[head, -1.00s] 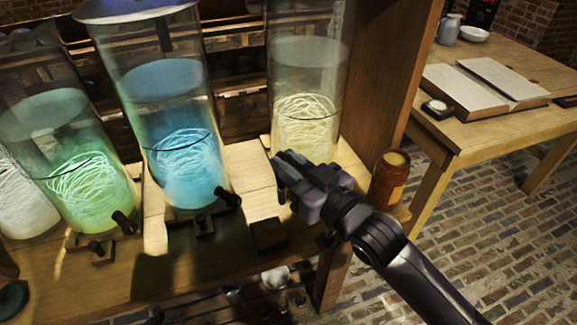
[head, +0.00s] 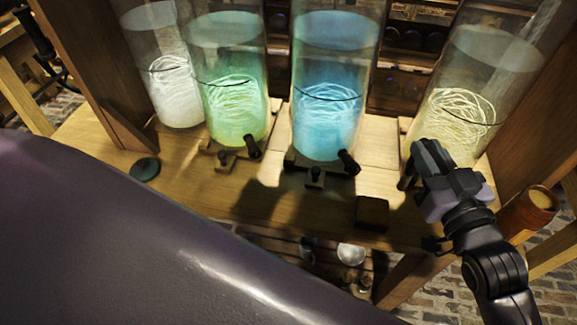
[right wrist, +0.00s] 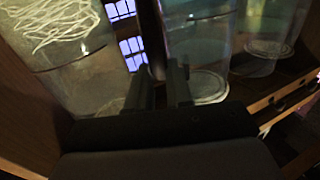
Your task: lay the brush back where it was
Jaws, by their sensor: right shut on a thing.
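My right gripper (head: 430,165) stands at the front of the jar with pale yellow strands (head: 455,115), above the shelf. Its fingers also show in the right wrist view (right wrist: 160,85), close together with a narrow gap. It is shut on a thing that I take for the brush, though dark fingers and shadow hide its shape. A short dark stub shows just left of the fingers; I cannot tell whether it is part of the brush or of a jar tap. My left gripper is not in view.
A blue jar (head: 330,110), a green jar (head: 232,100) and a white jar (head: 172,95) stand left on the wooden shelf (head: 270,195). Black taps stick out in front. A dark block (head: 372,212) sits at the front edge. An amber pot (head: 528,212) is right of my gripper.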

